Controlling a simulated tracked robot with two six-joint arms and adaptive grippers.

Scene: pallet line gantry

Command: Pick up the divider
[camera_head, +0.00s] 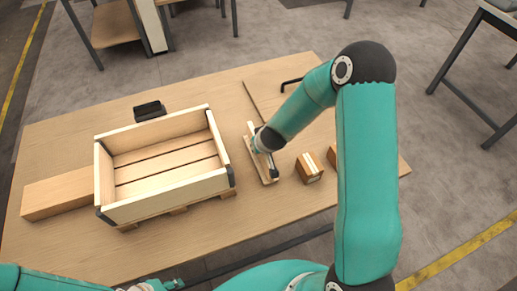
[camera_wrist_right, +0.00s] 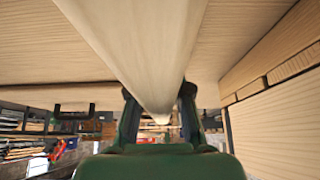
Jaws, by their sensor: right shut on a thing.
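The divider (camera_head: 257,168) is a long, narrow, pale wooden piece to the right of the crate. My right gripper (camera_head: 268,166) reaches down onto it from the upper right and is shut on it. In the right wrist view the divider (camera_wrist_right: 150,45) runs lengthwise between the two dark fingers of my right gripper (camera_wrist_right: 160,97). Whether it touches the table cannot be told. My left gripper (camera_head: 165,286) is at the bottom edge, in front of the table and away from the divider. Its jaws are too small to read.
An open wooden crate (camera_head: 160,203) with dark corners stands on the wooden table (camera_head: 285,205). A brown box (camera_head: 57,194) lies left of it, a black item (camera_head: 149,110) behind it. Small brown boxes (camera_head: 309,168) stand right of the divider. The table front right is clear.

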